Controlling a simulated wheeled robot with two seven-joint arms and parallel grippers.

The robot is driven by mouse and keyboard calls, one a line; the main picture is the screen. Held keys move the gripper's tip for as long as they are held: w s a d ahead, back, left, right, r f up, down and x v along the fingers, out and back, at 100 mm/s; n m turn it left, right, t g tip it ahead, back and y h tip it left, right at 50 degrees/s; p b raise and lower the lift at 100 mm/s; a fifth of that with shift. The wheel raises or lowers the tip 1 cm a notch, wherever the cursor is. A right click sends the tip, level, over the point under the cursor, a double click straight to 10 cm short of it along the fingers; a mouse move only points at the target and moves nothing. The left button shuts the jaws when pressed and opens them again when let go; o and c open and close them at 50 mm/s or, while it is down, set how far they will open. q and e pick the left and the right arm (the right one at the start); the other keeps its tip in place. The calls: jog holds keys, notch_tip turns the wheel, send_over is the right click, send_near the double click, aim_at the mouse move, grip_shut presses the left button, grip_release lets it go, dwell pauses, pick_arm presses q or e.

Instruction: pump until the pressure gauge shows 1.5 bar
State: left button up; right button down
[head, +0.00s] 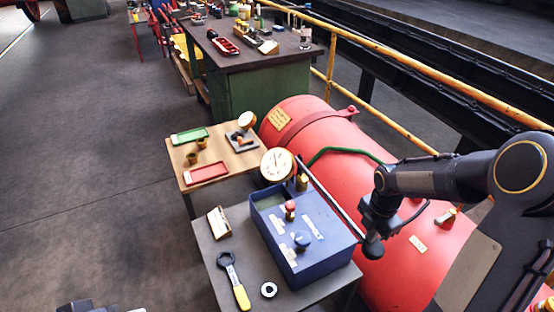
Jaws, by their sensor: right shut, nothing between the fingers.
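The blue hand-pump box (315,240) stands on a small grey table, with a red knob and a dark blue knob on top. A round, pale-faced pressure gauge (277,165) rises at its back; its needle is too small to read. A long thin pump lever (328,194) slants from near the gauge down to the right, to a dark knob (372,248) at its end. My right gripper (370,229) points down at the lever's knob end. It is shut and empty, close to or touching the knob; I cannot tell which. A dark part at the bottom left edge (75,306) may be my left gripper.
The grey table (213,252) also carries a yellow-handled wrench (234,280), a metal ring (269,290) and a small card stand (219,222). A large red boiler (335,140) lies close on the right. A wooden table (226,160) with trays stands behind. The floor on the left is clear.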

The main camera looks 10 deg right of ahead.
notch_tip(320, 180, up, 11)
jog(key=p, duration=0.8)
jog(key=shift+s+r, duration=0.15)
jog(key=shift+d, duration=0.1)
notch_tip(320, 180, up, 5)
jog(key=p, duration=0.4)
jog(key=shift+r, duration=0.1)
jog(key=s+a+r+m+t+y, duration=0.1)
jog(key=s+a+r+m+t, duration=0.1)
jog(key=m, duration=0.5)
jog(key=s+a+r+m+t+y+b, duration=0.1)
jog(key=s+a+r+m, duration=0.3)
jog(key=s+a+m, duration=0.3)
jog(key=s+a+r+m+t+y+b, duration=0.1)
jog(key=s+a+r+m+t, duration=0.1)
jog(key=s+m, duration=0.6)
jog(key=shift+s+a+r+m+t+y, duration=0.25)
jog(key=shift+a+r+m+y, duration=0.35)
jog(key=shift+a, duration=0.65)
